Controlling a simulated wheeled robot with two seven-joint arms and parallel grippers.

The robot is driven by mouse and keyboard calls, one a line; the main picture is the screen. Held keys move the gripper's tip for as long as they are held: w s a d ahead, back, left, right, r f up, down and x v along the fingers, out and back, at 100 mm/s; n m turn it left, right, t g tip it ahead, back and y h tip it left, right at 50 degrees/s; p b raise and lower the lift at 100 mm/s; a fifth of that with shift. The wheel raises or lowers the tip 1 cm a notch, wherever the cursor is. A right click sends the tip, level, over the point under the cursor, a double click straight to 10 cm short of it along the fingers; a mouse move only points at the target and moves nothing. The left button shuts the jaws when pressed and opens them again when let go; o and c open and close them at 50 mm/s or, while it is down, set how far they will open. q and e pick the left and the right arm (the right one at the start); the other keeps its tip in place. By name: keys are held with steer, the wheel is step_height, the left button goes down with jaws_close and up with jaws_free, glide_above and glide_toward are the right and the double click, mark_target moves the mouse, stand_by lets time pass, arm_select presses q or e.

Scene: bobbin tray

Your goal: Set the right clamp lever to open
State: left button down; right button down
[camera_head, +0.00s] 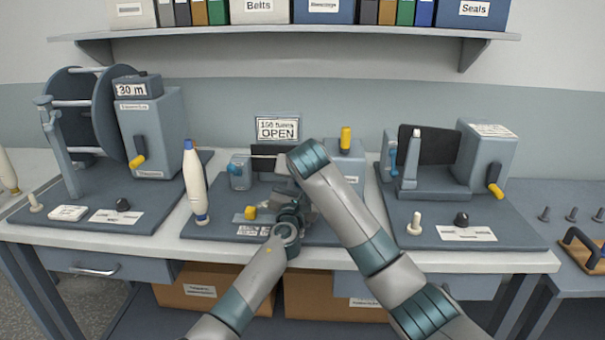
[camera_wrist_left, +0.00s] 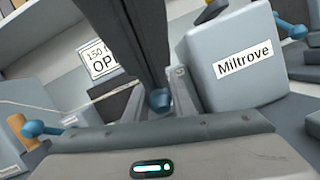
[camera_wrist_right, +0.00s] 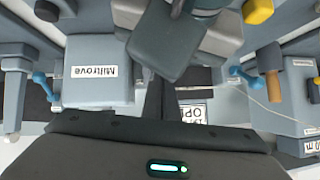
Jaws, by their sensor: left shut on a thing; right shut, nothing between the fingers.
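The middle machine (camera_head: 345,165) carries a box marked Miltrove (camera_wrist_left: 240,60). A blue lever knob (camera_wrist_left: 158,100), which I take for the right clamp lever, shows at the fingertips of my left gripper (camera_head: 291,208), which is shut on it. My arms hide this lever in the head view. My right gripper (camera_head: 290,182) is shut and empty just above and behind the left one, close to the Miltrove box. The left clamp lever (camera_head: 237,168), also blue, shows in the right wrist view (camera_wrist_right: 240,75). A sign (camera_head: 277,129) reads OPEN.
A white cone (camera_head: 195,183) stands on the left of the middle base. A yellow knob (camera_head: 250,213) is at its front. A pale thread (camera_wrist_left: 40,106) runs across. Machines flank it left (camera_head: 150,130) and right (camera_head: 487,155). A shelf (camera_head: 290,32) hangs above.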

arm_select(q)
steer(key=shift+d+r, duration=0.15)
steer(key=shift+r, duration=0.15)
arm_select(e)
steer(key=shift+s+f, duration=0.1)
steer(key=shift+f, duration=0.65)
arm_select(q)
steer(key=c, duration=1.7)
jaws_free()
steer(key=shift+o, duration=0.9)
steer(key=shift+w+f, duration=0.1)
steer(key=shift+f, duration=0.1)
steer(key=shift+a, duration=0.2)
arm_select(e)
steer(key=shift+a+r, duration=0.15)
steer(key=shift+r, duration=0.1)
arm_select(q)
steer(key=shift+s, duration=0.25)
steer(key=shift+s+f, duration=0.25)
steer(key=shift+s, duration=0.25)
steer(key=r+v, duration=0.1)
steer(key=v, duration=0.4)
steer(key=r+v, duration=0.1)
steer(key=v, duration=0.4)
steer(key=r+v, duration=0.1)
steer(key=v, duration=0.4)
steer(key=shift+s+a, duration=0.15)
steer(key=shift+s, duration=0.25)
